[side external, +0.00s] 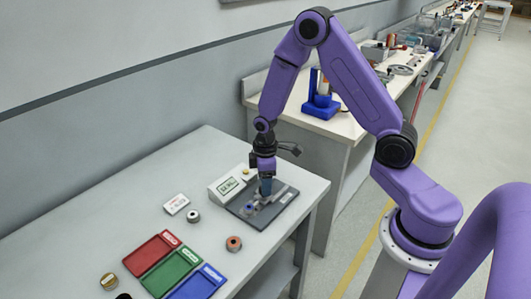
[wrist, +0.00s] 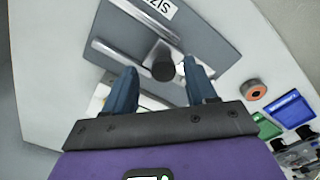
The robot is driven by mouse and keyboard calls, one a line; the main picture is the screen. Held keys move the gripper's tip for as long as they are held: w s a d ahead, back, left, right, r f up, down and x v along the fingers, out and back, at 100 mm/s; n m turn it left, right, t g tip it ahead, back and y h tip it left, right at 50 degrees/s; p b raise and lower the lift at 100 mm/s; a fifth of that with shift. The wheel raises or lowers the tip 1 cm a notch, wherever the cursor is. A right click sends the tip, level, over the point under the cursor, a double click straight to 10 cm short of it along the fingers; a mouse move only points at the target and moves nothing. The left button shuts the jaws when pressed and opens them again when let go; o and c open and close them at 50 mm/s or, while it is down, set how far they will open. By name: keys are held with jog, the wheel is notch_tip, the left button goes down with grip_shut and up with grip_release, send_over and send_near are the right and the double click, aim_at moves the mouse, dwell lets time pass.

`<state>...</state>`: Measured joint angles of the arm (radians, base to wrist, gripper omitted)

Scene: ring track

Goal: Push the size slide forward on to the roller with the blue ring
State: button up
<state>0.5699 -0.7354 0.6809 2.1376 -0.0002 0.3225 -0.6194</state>
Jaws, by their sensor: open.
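The size slide shows in the wrist view as a black round knob (wrist: 163,71) on a metal bar between two rails, on a dark grey plate (wrist: 205,25) with a "SIZE" label. My gripper (wrist: 160,82) is open, with one blue-grey finger on each side of the knob. I cannot tell whether either finger touches it. In the side view my gripper (side external: 266,187) points down, low over the plate (side external: 278,207). A small bluish ring-like thing (side external: 251,207) sits on the plate just left of the fingers. The roller cannot be made out clearly.
A white gauge box with a display (side external: 229,186) stands at the plate's left. A grey ring (side external: 193,215), a copper ring (side external: 233,243) and a brass ring (side external: 109,281) lie on the table. Red (side external: 150,253), green (side external: 171,270) and blue (side external: 198,284) trays sit nearer the front.

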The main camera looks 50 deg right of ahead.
notch_tip(320, 180, up, 16)
dwell(0.6)
jog(key=s+a+r+n, duration=0.2)
jog(key=s+a, duration=0.6)
jog(key=s, duration=0.5)
jog(key=s+n, duration=0.1)
jog(key=s, duration=1.2)
jog(key=shift+d+r+n, duration=0.3)
jog(key=shift+d+r, duration=0.05)
